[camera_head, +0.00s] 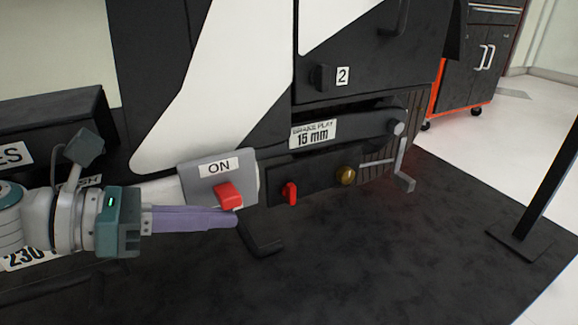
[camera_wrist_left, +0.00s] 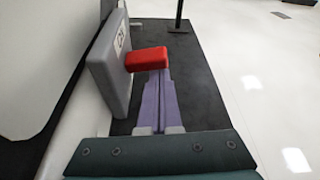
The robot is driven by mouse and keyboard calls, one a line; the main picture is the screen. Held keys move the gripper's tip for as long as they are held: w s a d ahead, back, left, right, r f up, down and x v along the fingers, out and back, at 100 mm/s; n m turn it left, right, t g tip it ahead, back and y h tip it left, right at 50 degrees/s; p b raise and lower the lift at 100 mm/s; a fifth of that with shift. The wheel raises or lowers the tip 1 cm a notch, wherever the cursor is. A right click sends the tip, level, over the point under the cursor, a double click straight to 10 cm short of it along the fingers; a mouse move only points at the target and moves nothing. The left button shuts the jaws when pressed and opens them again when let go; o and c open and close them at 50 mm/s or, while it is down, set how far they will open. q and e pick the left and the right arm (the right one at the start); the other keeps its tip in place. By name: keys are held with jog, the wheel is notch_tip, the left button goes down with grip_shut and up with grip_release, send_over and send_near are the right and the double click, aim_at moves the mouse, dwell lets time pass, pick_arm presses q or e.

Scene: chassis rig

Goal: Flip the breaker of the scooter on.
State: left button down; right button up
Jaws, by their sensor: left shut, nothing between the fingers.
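The breaker is a grey plate (camera_head: 204,188) with a white "ON" label (camera_head: 219,167) on the scooter's lower side. A red lever (camera_head: 228,195) sticks out from its lower part. My left gripper (camera_head: 236,221), with long purple fingers, is shut and empty, its tips just below the red lever. In the left wrist view the red lever (camera_wrist_left: 147,58) sticks out from the grey plate (camera_wrist_left: 108,65) and covers the tips of the purple fingers (camera_wrist_left: 157,100). Whether the fingers touch the lever I cannot tell. My right gripper is not in view.
To the right of the plate are a small red handle (camera_head: 290,193), a brass knob (camera_head: 346,175) and a grey crank (camera_head: 402,172). A black pedal-like bar (camera_head: 262,240) is below. A black post (camera_head: 548,170) stands at the right. The dark mat (camera_head: 370,260) in front is mostly clear.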

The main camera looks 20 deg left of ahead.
pick_arm(q)
jog(key=shift+r, duration=0.1)
jog(key=shift+r+p, duration=0.6)
jog(key=shift+r, duration=0.15)
jog(key=shift+s+a+r, duration=0.1)
jog(key=shift+r, duration=0.05)
jog(key=p+v, duration=0.3)
jog(key=v, duration=0.6)
jog(key=shift+s+a, duration=0.15)
jog(key=shift+s, duration=0.1)
